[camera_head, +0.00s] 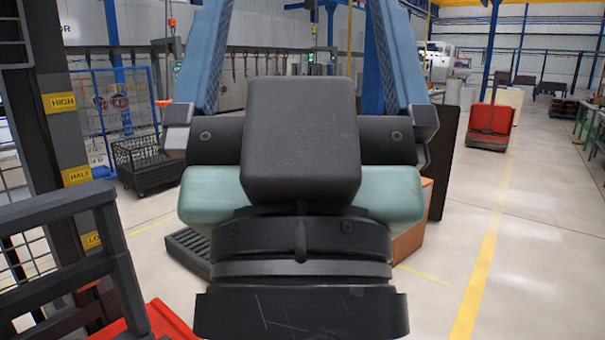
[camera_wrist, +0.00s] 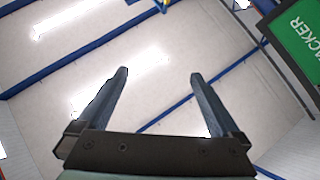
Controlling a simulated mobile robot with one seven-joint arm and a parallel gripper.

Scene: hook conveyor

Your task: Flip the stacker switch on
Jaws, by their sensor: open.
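My gripper (camera_head: 296,50) fills the middle of the head view, its two blue fingers spread apart and running up past the top edge. In the wrist view my gripper (camera_wrist: 158,73) is open and empty, with the ceiling behind it. A green sign (camera_wrist: 298,45) with white letters ending in "ACKER" shows at the upper right there, partly cut off. A dark mast (camera_head: 45,120) with yellow HIGH, HALF and LOW labels stands at the left of the head view. I cannot make out a stacker switch in either view; my gripper blocks the middle of the head view.
Dark rails and a red base (camera_head: 160,322) are close at the lower left. A black wire cart (camera_head: 146,165) and blue mesh fence stand behind. A brown box (camera_head: 412,225) is partly hidden behind my gripper. The right floor is open, with a yellow line (camera_head: 482,262) and a red machine (camera_head: 490,122) farther off.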

